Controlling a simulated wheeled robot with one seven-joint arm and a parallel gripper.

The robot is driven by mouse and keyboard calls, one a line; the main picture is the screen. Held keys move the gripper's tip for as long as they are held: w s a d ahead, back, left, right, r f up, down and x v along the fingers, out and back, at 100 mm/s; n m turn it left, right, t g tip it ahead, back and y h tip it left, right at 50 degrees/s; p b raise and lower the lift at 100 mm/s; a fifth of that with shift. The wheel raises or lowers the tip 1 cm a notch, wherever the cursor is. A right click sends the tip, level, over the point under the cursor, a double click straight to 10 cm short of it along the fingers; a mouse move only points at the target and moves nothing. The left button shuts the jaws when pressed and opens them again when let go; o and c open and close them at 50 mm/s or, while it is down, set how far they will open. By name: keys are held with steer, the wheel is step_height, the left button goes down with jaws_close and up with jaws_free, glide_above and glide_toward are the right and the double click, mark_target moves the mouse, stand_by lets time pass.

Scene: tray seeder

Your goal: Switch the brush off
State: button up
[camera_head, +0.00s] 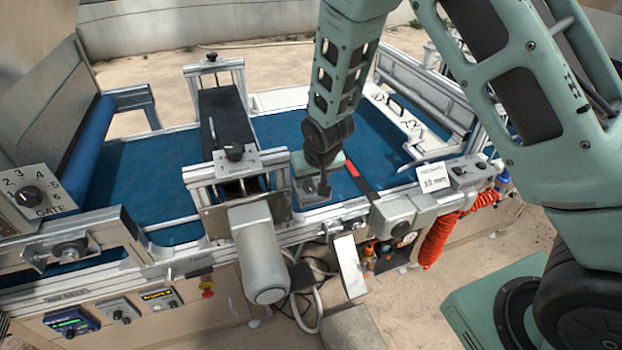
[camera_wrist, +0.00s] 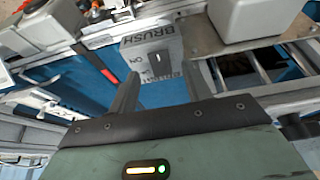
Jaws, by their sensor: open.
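The brush switch box (camera_wrist: 140,50) is a small grey box lettered BRUSH, with an ON mark and a dark rocker (camera_wrist: 157,59) with a light line on its face. My gripper (camera_wrist: 170,80) shows in the wrist view with its two dark fingers apart and nothing between them. The fingers point toward the box's near side; I cannot tell whether they touch it. The rocker's position is hard to read.
A grey cylindrical motor (camera_head: 259,255) stands left of my gripper. A red-and-black handled tool (camera_head: 359,177) and a grey box (camera_head: 397,216) are to its right. The blue belt (camera_head: 275,135) lies behind. A red coiled hose (camera_head: 440,235) hangs at the front right.

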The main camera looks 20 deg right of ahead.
mark_target(309, 187)
steer(key=shift+p+x, duration=0.3)
steer(key=shift+x, duration=1.2)
steer(key=c, duration=1)
steer(key=shift+w+r+g+p, duration=0.2)
steer(key=shift+w+g+p, duration=0.1)
steer(key=shift+g, duration=0.2)
steer(key=shift+o, duration=0.2)
steer(key=shift+w+g, duration=0.25)
steer(key=shift+g, duration=0.7)
steer(key=shift+w+g, duration=0.25)
steer(key=shift+g, duration=0.7)
steer(key=shift+c, duration=0.2)
